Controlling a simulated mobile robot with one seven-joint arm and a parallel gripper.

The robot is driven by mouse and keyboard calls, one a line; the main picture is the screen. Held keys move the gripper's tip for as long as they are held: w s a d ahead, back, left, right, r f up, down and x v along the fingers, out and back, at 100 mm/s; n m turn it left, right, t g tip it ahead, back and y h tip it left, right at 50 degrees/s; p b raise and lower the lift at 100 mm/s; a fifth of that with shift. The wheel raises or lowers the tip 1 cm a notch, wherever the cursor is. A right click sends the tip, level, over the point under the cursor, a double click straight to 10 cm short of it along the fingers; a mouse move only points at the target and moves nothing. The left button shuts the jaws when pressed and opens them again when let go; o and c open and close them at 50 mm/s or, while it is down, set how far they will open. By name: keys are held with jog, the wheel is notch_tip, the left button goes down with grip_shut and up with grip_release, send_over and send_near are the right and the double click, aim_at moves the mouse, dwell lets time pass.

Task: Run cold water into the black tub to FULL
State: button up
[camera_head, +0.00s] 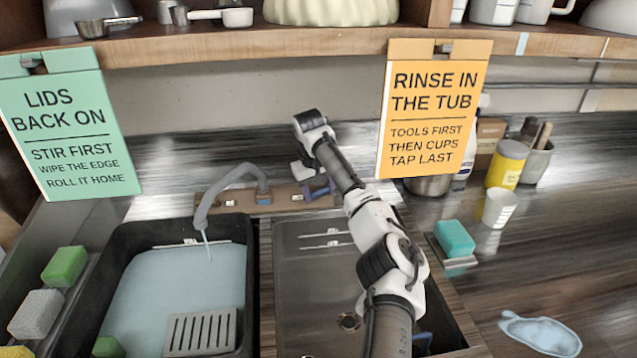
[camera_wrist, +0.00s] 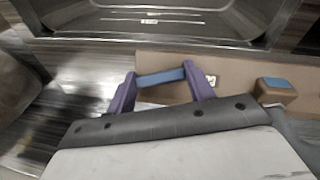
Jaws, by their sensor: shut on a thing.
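The black tub (camera_head: 90,290) stands at the left of the sink, with pale blue water (camera_head: 170,285) in it. The water surface lies close below a white mark line (camera_head: 190,242) on the far wall; its lettering is too small to read. The grey tap spout (camera_head: 232,180) bends over the tub, and a thin stream (camera_head: 207,245) runs from it into the water. My gripper (camera_head: 318,190) is behind the right basin, at the tap panel (camera_head: 285,198). In the wrist view its purple fingers (camera_wrist: 122,95) are shut on a blue tap handle (camera_wrist: 162,77).
The empty right basin (camera_head: 310,270) lies under my arm. A grey slotted piece (camera_head: 203,332) sits at the tub's front. Sponges (camera_head: 65,266) lie left; a teal sponge (camera_head: 455,238) and white cup (camera_head: 499,208) stand right. An orange sign (camera_head: 432,105) hangs close beside my arm.

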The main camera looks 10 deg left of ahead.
jog(key=shift+m+g+y+p, duration=0.3)
jog(key=shift+m+y+p, duration=0.4)
jog(key=shift+m+p, duration=0.45)
jog(key=shift+w+m, duration=0.1)
jog(key=shift+m, duration=0.15)
jog(key=o, duration=1)
jog(key=shift+d, duration=0.1)
jog(key=r+b, duration=0.1)
jog(key=r, duration=0.3)
jog(key=s+r+b, duration=0.1)
jog(key=r, duration=0.3)
jog(key=r+b, duration=0.1)
jog(key=r, duration=0.3)
jog(key=shift+s+d, duration=0.3)
jog(key=shift+d, duration=0.05)
